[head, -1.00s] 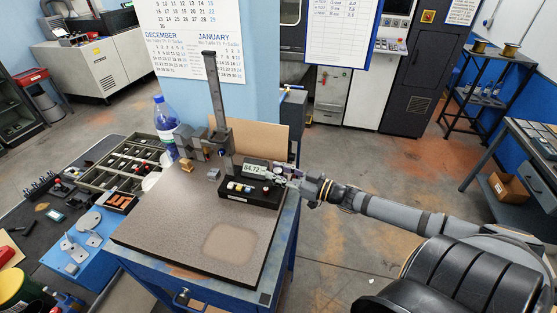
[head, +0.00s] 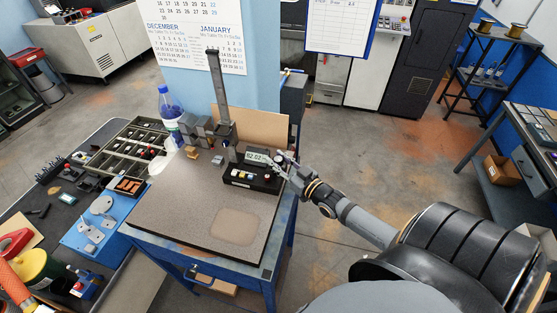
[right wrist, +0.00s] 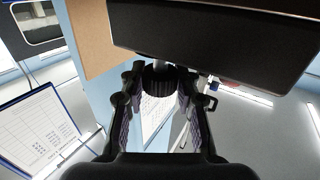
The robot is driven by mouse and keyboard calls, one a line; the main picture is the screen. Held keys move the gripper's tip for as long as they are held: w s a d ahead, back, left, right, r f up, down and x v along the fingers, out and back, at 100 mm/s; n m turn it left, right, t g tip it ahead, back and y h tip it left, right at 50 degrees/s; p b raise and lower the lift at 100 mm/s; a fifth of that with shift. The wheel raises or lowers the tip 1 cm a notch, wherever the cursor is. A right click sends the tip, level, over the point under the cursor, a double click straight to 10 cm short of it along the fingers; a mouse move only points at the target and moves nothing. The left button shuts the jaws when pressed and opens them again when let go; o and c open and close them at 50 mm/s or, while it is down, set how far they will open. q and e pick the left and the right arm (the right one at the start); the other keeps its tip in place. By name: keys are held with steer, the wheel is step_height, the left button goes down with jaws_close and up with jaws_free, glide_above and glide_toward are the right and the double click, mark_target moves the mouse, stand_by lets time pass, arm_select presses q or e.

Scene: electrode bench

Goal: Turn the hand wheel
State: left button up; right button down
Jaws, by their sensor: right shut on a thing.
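The hand wheel (right wrist: 158,80) is a black ribbed knob under a dark housing in the right wrist view. My right gripper (right wrist: 160,91) has one finger on each side of the wheel and is shut on it. In the head view my right gripper (head: 283,166) reaches in from the right to the side of a height gauge. The gauge has a dark column (head: 218,88), a black base (head: 236,178) and a display (head: 256,157) that seems to read 92.02. The wheel is hidden behind my fingers there. My left gripper is not in view.
The gauge stands on a speckled plate (head: 185,212) on a blue stand; the plate's front is clear. A calendar (head: 200,40) hangs behind.

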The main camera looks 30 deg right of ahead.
steer(key=c, duration=1)
jaws_free()
steer(key=shift+o, duration=0.2)
steer(key=s+d, duration=0.2)
steer(key=s, duration=0.9)
steer(key=shift+s, duration=0.4)
